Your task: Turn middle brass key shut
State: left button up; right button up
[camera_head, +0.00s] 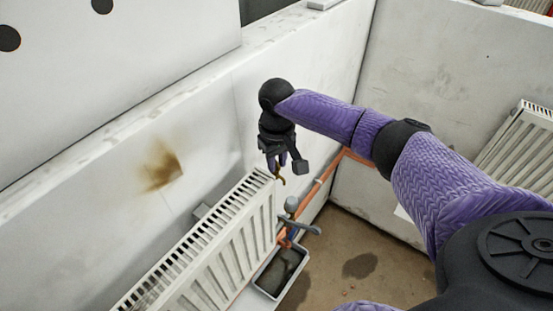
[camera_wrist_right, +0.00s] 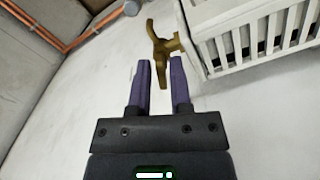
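The brass key (camera_head: 281,172) sits near the upper end of the white radiator, just below my right gripper (camera_head: 276,158). The key also shows in the right wrist view (camera_wrist_right: 161,43), with forked arms at the top and a stem running down. My right gripper (camera_wrist_right: 160,63) is open there, two purple fingers apart. The key's stem appears in the gap between the fingertips, with space on both sides; I cannot tell its exact depth. No other brass key shows clearly. My left gripper is not in view.
The white radiator (camera_head: 228,250) stands along the left wall. A grey-handled valve (camera_head: 292,208) sits at its end, above a dark tray (camera_head: 258,286) on the floor. A copper pipe (camera_head: 330,172) runs along the wall. Another radiator (camera_head: 524,140) is at right.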

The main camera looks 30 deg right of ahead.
grip_shut()
jog(key=shift+r, duration=0.1)
jog(key=shift+r+m+p, duration=0.1)
jog(key=shift+m+p, duration=0.3)
jog(key=shift+p, duration=0.25)
jog(key=m+p, duration=0.2)
jog(key=p, duration=0.1)
jog(key=m+p, duration=0.2)
jog(key=p, duration=0.1)
jog(key=shift+w+a+r+m, duration=0.1)
jog(key=shift+a+m, duration=0.1)
jog(key=shift+m, duration=0.1)
jog(key=m+p, duration=0.2)
jog(key=m, duration=0.1)
jog(key=shift+m+p, duration=0.3)
jog(key=shift+w+f+m+p, duration=0.1)
jog(key=shift+m+p, duration=0.35)
jog(key=shift+m, duration=0.7)
jog(key=shift+w+f+m+p, duration=0.1)
jog(key=shift+m+p, duration=0.3)
jog(key=shift+m, duration=0.75)
grip_release()
